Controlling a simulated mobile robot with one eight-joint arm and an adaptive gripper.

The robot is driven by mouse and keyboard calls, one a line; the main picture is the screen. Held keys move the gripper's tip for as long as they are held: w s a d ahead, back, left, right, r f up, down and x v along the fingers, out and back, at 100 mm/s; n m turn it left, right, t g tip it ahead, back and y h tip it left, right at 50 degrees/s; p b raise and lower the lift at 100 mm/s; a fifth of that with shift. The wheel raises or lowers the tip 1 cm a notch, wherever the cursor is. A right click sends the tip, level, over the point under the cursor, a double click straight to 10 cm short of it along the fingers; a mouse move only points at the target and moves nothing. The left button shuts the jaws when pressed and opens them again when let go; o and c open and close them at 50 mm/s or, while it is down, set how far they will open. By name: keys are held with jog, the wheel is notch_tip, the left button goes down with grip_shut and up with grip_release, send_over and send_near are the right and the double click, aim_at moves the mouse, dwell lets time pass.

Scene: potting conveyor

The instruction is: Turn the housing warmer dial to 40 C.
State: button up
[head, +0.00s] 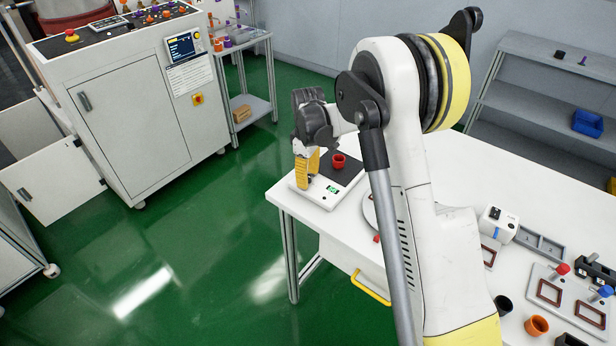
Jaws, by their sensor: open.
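A low white device (322,203) with a dark top plate and a small lit green display (332,189) stands at the table's far left corner; it looks like the housing warmer. A red cup-shaped part (338,161) sits on its dark plate. My gripper (307,178) points down at the device's left front corner, beside the display, with its yellow fingers open. No dial can be made out; that corner is covered by the fingers. I cannot tell whether they touch anything, and the display's reading is too small to read.
The white table (446,171) also holds a small white unit (497,225), an orange cup (536,325), a black cup (503,304) and a fixture plate (570,300). My arm hides part of the table. A control cabinet (135,130) stands left across open green floor.

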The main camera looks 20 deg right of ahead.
notch_tip(320, 180, up, 12)
dwell(0.4)
jog(key=s+r+m+t, duration=0.2)
jog(key=s+r, duration=0.3)
jog(key=s, duration=0.2)
jog(key=s+r+m+t, duration=0.1)
jog(key=s+r+m, duration=0.2)
jog(key=s+r, duration=0.35)
jog(key=s+f+m+t, duration=0.4)
jog(key=s, duration=1.2)
jog(key=shift+f+m, duration=0.2)
jog(key=shift+m, duration=0.2)
